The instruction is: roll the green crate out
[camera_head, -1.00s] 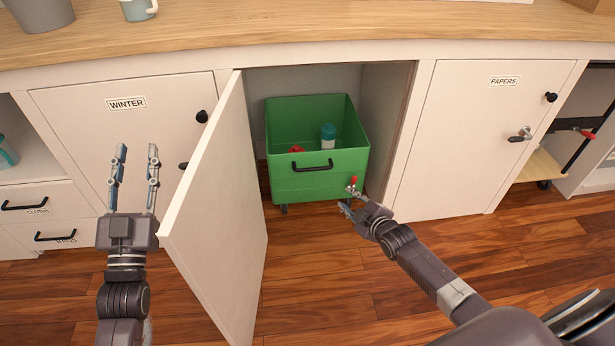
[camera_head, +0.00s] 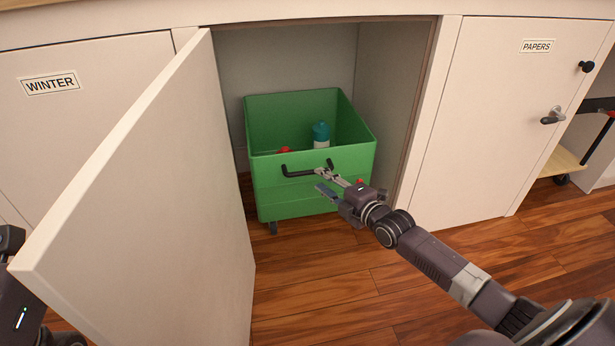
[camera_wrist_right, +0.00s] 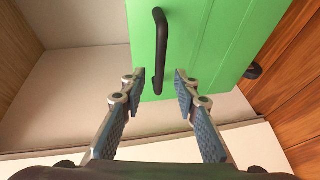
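The green crate (camera_head: 315,190) stands inside the open cabinet bay, on casters. Its black handle (camera_head: 287,172) is on the front wall. My right gripper (camera_head: 324,181) is at the crate's front, at the right part of the handle. In the right wrist view its fingers (camera_wrist_right: 159,84) are open, and the handle (camera_wrist_right: 160,45) reaches down to between the tips with gaps on both sides. The crate (camera_wrist_right: 205,40) fills the upper middle there. A teal-capped bottle (camera_head: 320,136) and a red item (camera_head: 285,150) are in the crate. Only part of my left arm shows at the lower left edge.
The open cabinet door (camera_head: 150,200) juts toward me, left of the crate. The closed PAPERS door (camera_head: 490,120) is on the right, the WINTER door (camera_head: 85,120) on the left. The wooden floor (camera_head: 330,285) before the crate is clear apart from my right arm.

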